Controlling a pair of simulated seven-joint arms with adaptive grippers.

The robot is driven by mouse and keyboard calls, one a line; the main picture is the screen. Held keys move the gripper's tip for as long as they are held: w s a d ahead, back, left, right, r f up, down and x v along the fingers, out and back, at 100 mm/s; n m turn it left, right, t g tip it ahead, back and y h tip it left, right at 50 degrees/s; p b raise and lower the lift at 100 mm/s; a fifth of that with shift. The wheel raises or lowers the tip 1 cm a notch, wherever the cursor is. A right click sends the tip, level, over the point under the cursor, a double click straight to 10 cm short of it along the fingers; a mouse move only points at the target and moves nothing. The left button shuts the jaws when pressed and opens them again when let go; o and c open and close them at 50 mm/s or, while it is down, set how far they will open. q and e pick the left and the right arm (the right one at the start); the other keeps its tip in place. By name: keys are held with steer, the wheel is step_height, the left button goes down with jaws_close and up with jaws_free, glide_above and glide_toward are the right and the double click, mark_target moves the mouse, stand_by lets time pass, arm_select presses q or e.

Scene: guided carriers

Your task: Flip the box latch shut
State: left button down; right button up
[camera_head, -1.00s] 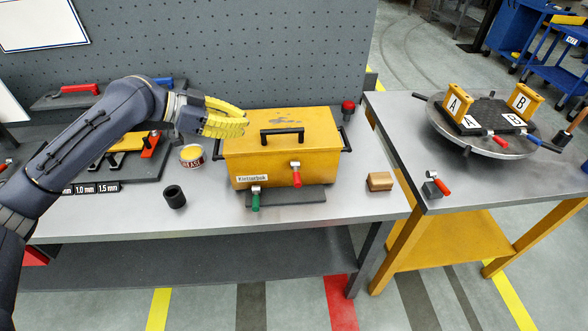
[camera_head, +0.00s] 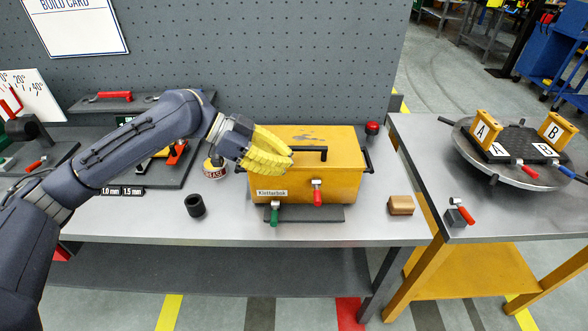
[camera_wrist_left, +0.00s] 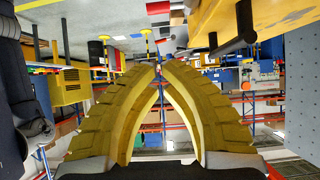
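The yellow box (camera_head: 346,186) stands on the bench with its lid down and a black handle (camera_head: 312,152) on top. A red-handled latch (camera_head: 317,194) is on its front face, the red grip pointing down. A green-handled clamp (camera_head: 274,214) is at the plate below the front left. My left gripper (camera_head: 290,158) has yellow ribbed fingers and is over the box's front left top, left of and above the red latch. In the left wrist view its fingertips (camera_wrist_left: 159,67) meet with nothing between them. Whether it touches the box cannot be told. My right gripper is out of view.
A wooden block (camera_head: 400,205) lies right of the box, and a red button (camera_head: 372,128) stands behind it. A grease can (camera_head: 215,170) and a dark cylinder (camera_head: 195,206) are to the left. A turntable fixture (camera_head: 513,160) is on the right bench. The bench front is mostly clear.

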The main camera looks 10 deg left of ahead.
arm_select(q)
glide_above(317, 197)
steer(key=a, duration=0.1)
step_height(317, 197, down, 5)
steer(key=shift+w+d+f, duration=0.1)
steer(key=shift+f, duration=0.8)
steer(key=shift+d+f, duration=0.2)
steer(key=shift+f, duration=0.8)
steer(key=shift+d, duration=0.2)
